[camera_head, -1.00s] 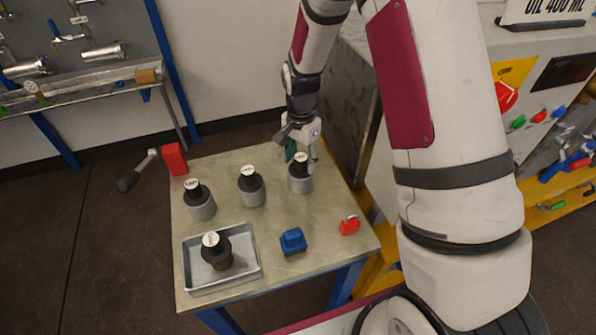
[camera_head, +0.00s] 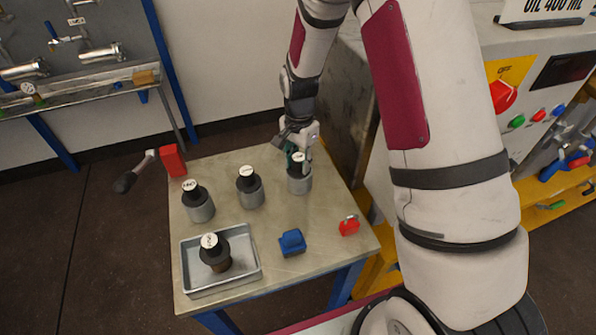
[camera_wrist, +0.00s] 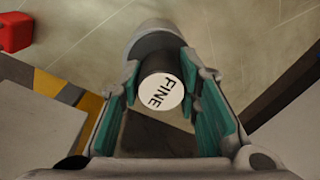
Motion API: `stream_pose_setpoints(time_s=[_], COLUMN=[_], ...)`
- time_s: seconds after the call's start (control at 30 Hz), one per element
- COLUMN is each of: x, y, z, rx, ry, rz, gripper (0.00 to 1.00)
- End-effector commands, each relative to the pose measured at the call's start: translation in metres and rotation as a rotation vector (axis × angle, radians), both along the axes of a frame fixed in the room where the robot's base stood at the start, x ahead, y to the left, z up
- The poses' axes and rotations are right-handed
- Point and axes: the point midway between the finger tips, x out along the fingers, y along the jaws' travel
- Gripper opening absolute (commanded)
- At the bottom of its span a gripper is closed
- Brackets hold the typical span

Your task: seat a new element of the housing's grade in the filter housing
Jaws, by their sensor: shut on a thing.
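My gripper (camera_head: 298,156) is shut on the black-capped element (camera_head: 299,168) at the right end of the row on the table. In the wrist view its white top label (camera_wrist: 162,91) reads FINE, and the green finger pads are on either side of it. The element stands upright in a grey cylindrical base (camera_head: 299,184). Two similar elements stand in the row, the middle one (camera_head: 248,181) and the left one (camera_head: 194,197); their labels are too small to read surely. A darker, brownish element (camera_head: 214,251) stands in the grey tray (camera_head: 254,274). I cannot identify the filter housing.
A blue block (camera_head: 292,242) and a red object (camera_head: 349,225) lie at the table's front right. A red block with a lever (camera_head: 172,161) is at the left edge. A machine with an OFF knob (camera_head: 502,96) stands at right.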

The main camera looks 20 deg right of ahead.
Motion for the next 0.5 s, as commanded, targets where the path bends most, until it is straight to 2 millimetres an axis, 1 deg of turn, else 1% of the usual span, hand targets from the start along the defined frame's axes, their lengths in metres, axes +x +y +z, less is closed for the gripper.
stream_pose_setpoints(time_s=[0.03, 0.17, 0.5], x=[-0.006, -0.006, -0.006], y=[-0.001, -0.001, -0.001], z=[-0.007, -0.006, 0.01], rx=[-0.001, -0.001, -0.001], ry=[0.018, 0.019, 0.017], rz=[-0.001, -0.001, -0.001], gripper=[0.0, 0.0, 0.0])
